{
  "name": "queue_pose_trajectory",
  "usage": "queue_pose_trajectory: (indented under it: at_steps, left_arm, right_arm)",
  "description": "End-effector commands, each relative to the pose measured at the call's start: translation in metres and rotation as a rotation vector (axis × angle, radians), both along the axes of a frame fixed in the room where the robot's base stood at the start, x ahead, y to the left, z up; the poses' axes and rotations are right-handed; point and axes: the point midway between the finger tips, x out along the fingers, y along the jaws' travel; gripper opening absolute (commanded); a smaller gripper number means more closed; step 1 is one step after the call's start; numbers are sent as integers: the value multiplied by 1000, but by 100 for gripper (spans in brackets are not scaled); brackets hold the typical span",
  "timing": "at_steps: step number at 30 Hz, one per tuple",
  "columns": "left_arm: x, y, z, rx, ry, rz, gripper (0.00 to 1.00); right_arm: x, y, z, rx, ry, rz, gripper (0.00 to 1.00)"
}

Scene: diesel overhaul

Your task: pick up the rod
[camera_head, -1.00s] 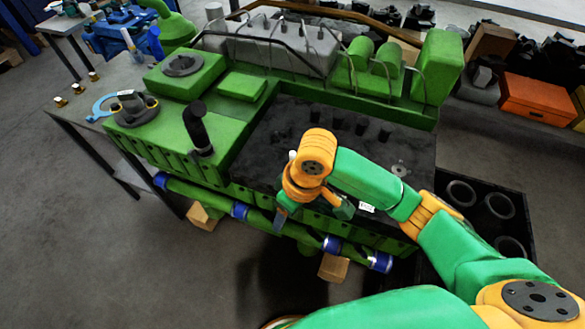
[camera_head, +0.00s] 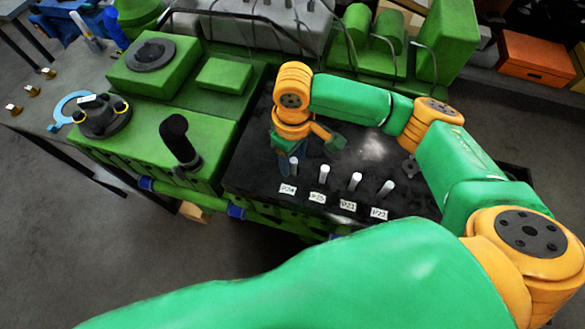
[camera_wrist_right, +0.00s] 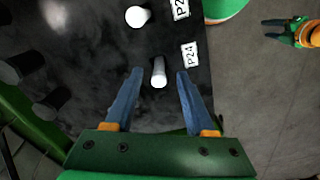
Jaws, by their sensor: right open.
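Several short white rods stand upright in a row on the black top of the engine block (camera_head: 250,170), each by a small label. The leftmost rod (camera_head: 293,168) is beside the label P24 and also shows in the right wrist view (camera_wrist_right: 158,75). My right gripper (camera_head: 304,155) is above this row's left end. In the right wrist view its blue fingers (camera_wrist_right: 160,72) are spread, with the P24 rod between them and a gap on both sides. Another rod (camera_wrist_right: 138,16) shows further up. My left gripper (camera_wrist_right: 278,30) shows at that view's right edge, fingers apart and empty.
A black upright cylinder (camera_head: 179,140) stands on the green block to the left. Green covers and pipes (camera_head: 390,60) rise behind the black top. An orange box (camera_head: 538,58) is at the back right. The floor in front of the engine is clear.

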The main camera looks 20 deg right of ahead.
Motion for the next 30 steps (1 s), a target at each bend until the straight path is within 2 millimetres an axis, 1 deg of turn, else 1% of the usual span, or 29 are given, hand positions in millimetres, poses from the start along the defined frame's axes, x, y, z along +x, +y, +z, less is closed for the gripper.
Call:
queue_pose_trajectory:
  at_steps: [1,4,11,12,14,15,17,28,30]
  left_arm:
    - [-1,0,-1,0,2,0,50]
    - [-1,0,-2,1,3,0,50]
    - [0,0,-2,0,0,0,50]
    - [0,0,-2,0,0,0,50]
    - [1,0,-2,0,-1,0,50]
    - [1,0,-2,0,-1,0,50]
    - [1,0,-2,0,-1,0,50]
    - [2,0,-2,-1,-4,0,50]
    - [2,0,-1,-1,-4,0,50]
  right_arm:
    - [-2,0,-10,-1,4,-1,55]
    - [-1,0,-23,-1,1,-1,55]
    - [-1,0,-26,1,-1,0,55]
    - [-1,0,-25,1,-1,1,44]
    - [-1,0,-25,1,-1,1,28]
    - [-1,0,-25,1,-1,1,17]
    - [-1,0,-25,1,-2,1,1]
    - [0,0,-25,1,-2,0,0]
    - [0,0,-22,2,-3,0,0]
